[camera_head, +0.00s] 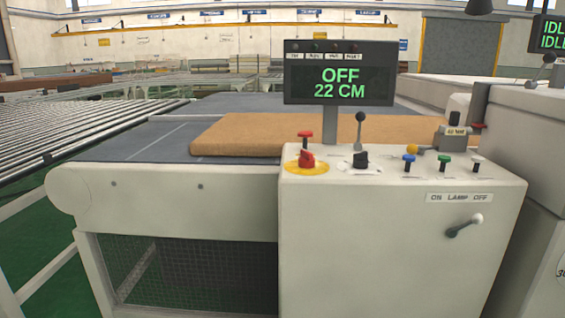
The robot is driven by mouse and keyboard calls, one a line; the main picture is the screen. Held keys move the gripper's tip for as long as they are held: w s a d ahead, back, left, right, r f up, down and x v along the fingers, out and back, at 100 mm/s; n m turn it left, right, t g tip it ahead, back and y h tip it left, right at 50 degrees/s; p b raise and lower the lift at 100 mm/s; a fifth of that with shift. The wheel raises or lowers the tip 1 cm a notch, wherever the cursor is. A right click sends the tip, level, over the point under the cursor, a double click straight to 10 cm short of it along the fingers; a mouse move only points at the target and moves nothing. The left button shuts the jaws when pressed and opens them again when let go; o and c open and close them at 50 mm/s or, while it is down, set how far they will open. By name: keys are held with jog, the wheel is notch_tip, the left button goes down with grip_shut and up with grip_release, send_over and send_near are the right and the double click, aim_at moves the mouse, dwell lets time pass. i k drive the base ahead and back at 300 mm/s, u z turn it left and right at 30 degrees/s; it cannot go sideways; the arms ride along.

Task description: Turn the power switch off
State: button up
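A light grey control console (400,250) stands at the right of the middle. The display (340,78) reads "OFF 22 CM". Small labels on the top are unreadable, so I cannot tell which control is the power switch. My gripper is not in view.
A brown mattress (240,133) lies on the conveyor bed (120,140) behind the console. A roller conveyor (70,125) runs at the left. Another grey machine (535,125) with levers adjoins on the right.

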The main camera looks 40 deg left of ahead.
aim_at(306, 161)
jog(key=z, duration=0.1)
jog(key=k, duration=0.2)
jog(key=u, duration=1)
